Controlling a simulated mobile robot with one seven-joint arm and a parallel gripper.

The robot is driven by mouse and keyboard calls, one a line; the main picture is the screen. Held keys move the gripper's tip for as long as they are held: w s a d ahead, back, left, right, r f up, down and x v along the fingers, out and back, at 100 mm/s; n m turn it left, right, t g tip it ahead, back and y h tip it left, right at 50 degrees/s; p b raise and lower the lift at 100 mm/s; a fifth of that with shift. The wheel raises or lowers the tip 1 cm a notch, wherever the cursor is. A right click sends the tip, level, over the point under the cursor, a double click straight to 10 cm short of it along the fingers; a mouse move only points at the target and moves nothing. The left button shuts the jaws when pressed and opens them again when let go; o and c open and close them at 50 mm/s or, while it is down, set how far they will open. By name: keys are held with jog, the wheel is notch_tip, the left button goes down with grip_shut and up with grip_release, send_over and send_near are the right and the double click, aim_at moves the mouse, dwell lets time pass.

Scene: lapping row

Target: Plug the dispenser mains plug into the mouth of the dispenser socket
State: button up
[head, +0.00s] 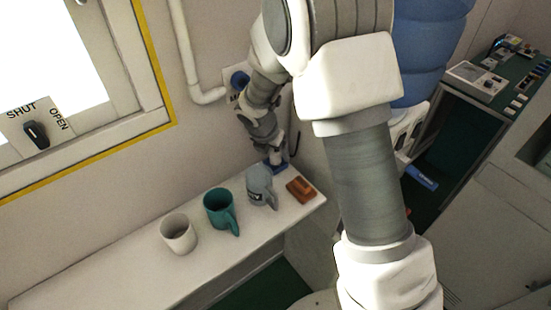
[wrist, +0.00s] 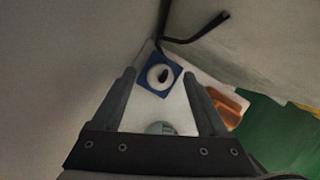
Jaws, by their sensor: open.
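My gripper (head: 271,150) points down over the far end of the white shelf, open, with nothing between its fingers. In the wrist view my gripper (wrist: 158,76) has its fingers on either side of a blue square base (wrist: 147,85) lying on the shelf. A white round piece with a dark centre, which looks like the mains plug (wrist: 154,78), sits on this base, below the fingertips. The blue base (head: 280,168) shows partly in the head view, where my gripper hides the plug. A round blue socket (head: 239,80) is on the wall, partly behind my arm; its mouth is not clear.
A grey mug (head: 260,187), a teal mug (head: 219,210) and a white mug (head: 178,233) stand along the shelf (head: 110,270). A brown block (head: 300,189) lies at the shelf's end. A black cable or hook (wrist: 200,32) juts out near the base. A blue water bottle (head: 425,50) stands right.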

jog(key=shift+x, duration=0.9)
jog(key=shift+c, duration=0.2)
grip_shut()
